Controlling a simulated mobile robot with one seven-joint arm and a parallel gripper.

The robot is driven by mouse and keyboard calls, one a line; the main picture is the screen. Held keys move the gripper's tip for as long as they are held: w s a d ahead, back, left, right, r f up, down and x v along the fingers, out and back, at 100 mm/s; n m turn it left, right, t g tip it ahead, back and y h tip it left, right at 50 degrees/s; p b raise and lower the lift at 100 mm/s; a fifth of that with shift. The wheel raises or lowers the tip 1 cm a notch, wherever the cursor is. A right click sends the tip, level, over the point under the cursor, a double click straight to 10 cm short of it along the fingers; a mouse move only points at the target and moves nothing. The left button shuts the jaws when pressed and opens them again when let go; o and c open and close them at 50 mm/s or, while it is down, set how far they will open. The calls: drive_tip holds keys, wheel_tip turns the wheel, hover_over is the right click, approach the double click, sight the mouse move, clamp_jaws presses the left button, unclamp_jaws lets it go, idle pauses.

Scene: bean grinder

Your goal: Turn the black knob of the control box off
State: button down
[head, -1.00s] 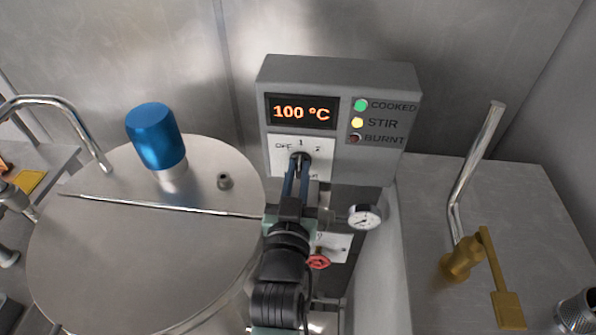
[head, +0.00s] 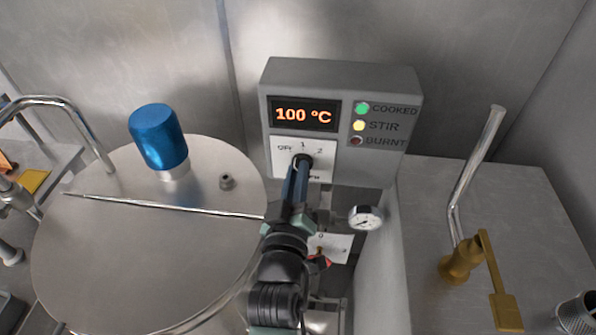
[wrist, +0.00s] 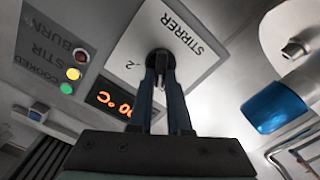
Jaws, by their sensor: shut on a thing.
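The grey control box (head: 340,78) is mounted upright at the back wall, with a display reading 100 °C and green and yellow lamps lit. Its black knob (head: 303,160) sits on a white plate (head: 318,166) marked OFF, 1 and 2. My gripper (head: 299,172) is shut on the knob from the front, its two dark fingers pointing at the plate. In the wrist view the fingers close around the knob (wrist: 160,60), below the word STIRRER. The fingers hide much of the knob, so I cannot tell its exact pointer position.
A large round steel lid (head: 140,250) with a blue cylinder (head: 158,138) lies to the left. A pressure gauge (head: 365,218), a lower white plate (head: 335,246) and a red knob (head: 321,263) are near my arm.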

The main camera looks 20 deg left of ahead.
drive_tip(key=shift+f+n, duration=0.1)
drive_tip(key=shift+n, duration=1)
drive_tip(key=c, duration=0.9)
unclamp_jaws()
drive_tip(key=shift+s, duration=0.1)
drive_tip(key=shift+o, duration=0.2)
drive_tip(key=b+v, duration=0.3)
drive_tip(key=v, duration=1)
drive_tip(key=shift+b, duration=0.3)
